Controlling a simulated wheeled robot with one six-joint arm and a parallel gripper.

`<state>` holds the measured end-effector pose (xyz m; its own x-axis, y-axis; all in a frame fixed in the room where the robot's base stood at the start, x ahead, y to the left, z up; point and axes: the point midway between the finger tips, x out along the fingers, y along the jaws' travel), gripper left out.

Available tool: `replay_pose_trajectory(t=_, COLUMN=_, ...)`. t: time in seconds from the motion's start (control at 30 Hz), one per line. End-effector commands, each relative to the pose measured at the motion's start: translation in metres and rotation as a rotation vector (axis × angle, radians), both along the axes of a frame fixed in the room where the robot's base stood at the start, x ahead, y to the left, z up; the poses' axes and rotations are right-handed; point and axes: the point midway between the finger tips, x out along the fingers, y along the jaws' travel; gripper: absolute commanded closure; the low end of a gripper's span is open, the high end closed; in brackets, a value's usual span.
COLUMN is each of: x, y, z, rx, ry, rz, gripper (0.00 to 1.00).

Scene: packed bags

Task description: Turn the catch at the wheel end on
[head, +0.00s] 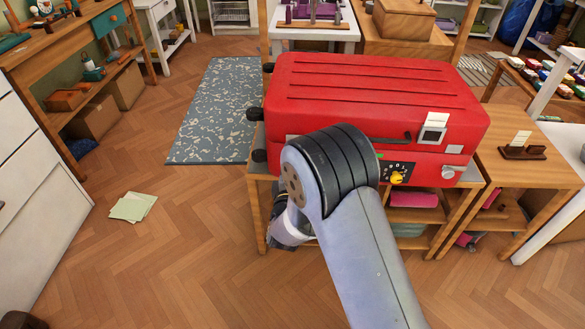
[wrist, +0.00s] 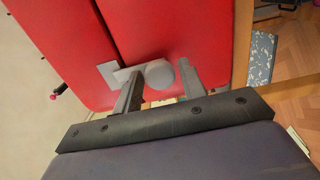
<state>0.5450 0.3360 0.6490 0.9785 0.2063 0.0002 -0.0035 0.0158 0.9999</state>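The red suitcase (head: 375,90) lies flat on a wooden stand, its dark wheels (head: 255,114) at the left end. The wheel-end catch shows in the wrist view as a round grey knob (wrist: 159,74), with a short grey bar reaching from it across the seam to a grey plate (wrist: 106,72). My gripper (wrist: 160,78) is open, one dark finger on each side of the knob; I cannot tell whether either touches it. My arm hides this knob and the fingertips in the head view. The catch at the other end has a grey knob (head: 448,172) below a pale plate (head: 455,149).
Between the catches are a dark handle (head: 392,138), a framed label (head: 432,136) and a yellow dial (head: 397,178). A side table (head: 540,172) stands close on the right. Green papers (head: 133,207) lie on the floor, which is otherwise open at left.

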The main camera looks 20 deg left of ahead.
Motion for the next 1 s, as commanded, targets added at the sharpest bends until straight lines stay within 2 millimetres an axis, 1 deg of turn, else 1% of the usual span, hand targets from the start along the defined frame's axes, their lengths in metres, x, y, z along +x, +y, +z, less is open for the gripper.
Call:
replay_pose_trajectory(t=0.03, x=0.000, y=0.000, z=0.000, rx=0.000, ry=0.000, rz=0.000, gripper=0.56)
replay_pose_trajectory(t=0.13, x=0.000, y=0.000, z=0.000, rx=0.001, ry=0.000, rz=0.000, gripper=0.48)
replay_pose_trajectory(t=0.37, x=-0.001, y=0.000, z=0.000, rx=0.001, ry=0.000, rz=0.000, gripper=0.48)
replay_pose_trajectory(t=0.47, x=-0.006, y=-0.001, z=0.000, rx=0.001, ry=0.001, rz=0.001, gripper=0.48)
replay_pose_trajectory(t=0.57, x=-0.020, y=-0.003, z=0.001, rx=0.000, ry=0.002, rz=0.003, gripper=0.48)
replay_pose_trajectory(t=0.8, x=-0.069, y=-0.013, z=0.001, rx=-0.001, ry=0.002, rz=0.004, gripper=0.48)
replay_pose_trajectory(t=0.9, x=-0.085, y=-0.017, z=0.001, rx=-0.002, ry=0.002, rz=0.003, gripper=0.48)
replay_pose_trajectory(t=1.0, x=-0.097, y=-0.020, z=0.000, rx=0.000, ry=0.001, rz=0.002, gripper=0.48)
